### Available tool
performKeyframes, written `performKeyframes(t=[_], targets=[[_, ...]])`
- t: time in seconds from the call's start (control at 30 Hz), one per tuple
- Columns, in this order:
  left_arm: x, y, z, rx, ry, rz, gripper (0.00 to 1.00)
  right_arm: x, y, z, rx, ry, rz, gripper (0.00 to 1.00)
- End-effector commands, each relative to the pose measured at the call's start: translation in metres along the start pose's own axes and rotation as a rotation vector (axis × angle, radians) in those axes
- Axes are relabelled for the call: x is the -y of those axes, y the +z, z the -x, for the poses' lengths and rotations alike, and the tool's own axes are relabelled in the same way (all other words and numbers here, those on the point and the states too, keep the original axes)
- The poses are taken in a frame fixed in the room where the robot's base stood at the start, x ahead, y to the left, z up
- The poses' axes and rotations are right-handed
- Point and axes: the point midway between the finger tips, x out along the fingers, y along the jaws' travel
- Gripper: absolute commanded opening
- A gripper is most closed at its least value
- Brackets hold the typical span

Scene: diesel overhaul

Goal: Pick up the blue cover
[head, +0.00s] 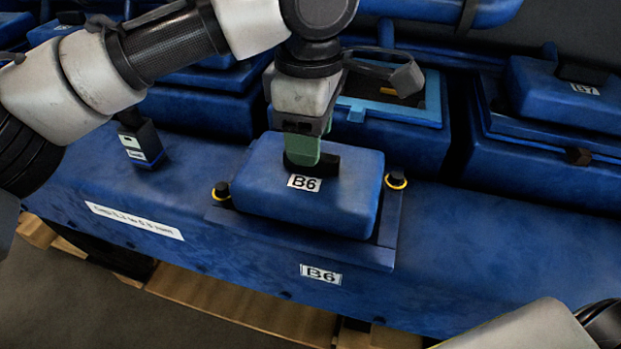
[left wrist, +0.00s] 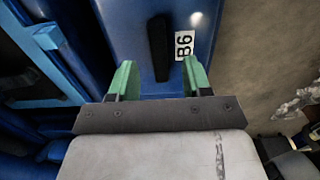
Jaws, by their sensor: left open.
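The blue cover (head: 335,205) labelled B6 sits on its blue base on the engine block, with a black handle (head: 327,162) on top. In the left wrist view the cover (left wrist: 125,30) lies ahead of the fingers, with its black handle (left wrist: 158,48) and B6 label. My left gripper (head: 302,160) is over the cover at the handle. In the left wrist view its green fingers (left wrist: 158,80) are open, with the handle ahead of the gap between them. My right gripper is out of view; only part of that arm shows at the lower right.
A blue cover labelled B7 (head: 560,95) stands at right. An open frame with a light blue rim (head: 395,112) is behind. A small black block (head: 140,141) stands at left. A wooden pallet (head: 240,305) lies below.

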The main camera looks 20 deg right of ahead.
Motion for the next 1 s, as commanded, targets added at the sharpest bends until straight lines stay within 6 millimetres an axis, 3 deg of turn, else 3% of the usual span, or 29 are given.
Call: performKeyframes(t=[0.2,0.47,0.8,1.0], targets=[[0.0,-0.002,-0.028,0.0,-0.002,0.0,0.49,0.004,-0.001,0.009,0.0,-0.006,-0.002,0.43],[0.0,-0.002,-0.032,0.0,0.001,0.0,0.49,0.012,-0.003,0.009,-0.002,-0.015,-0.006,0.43],[0.0,-0.002,-0.032,0.0,0.0,0.0,0.0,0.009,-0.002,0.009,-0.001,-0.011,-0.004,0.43],[0.0,-0.002,-0.03,0.0,0.002,0.0,0.0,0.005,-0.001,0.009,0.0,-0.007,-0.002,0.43]])
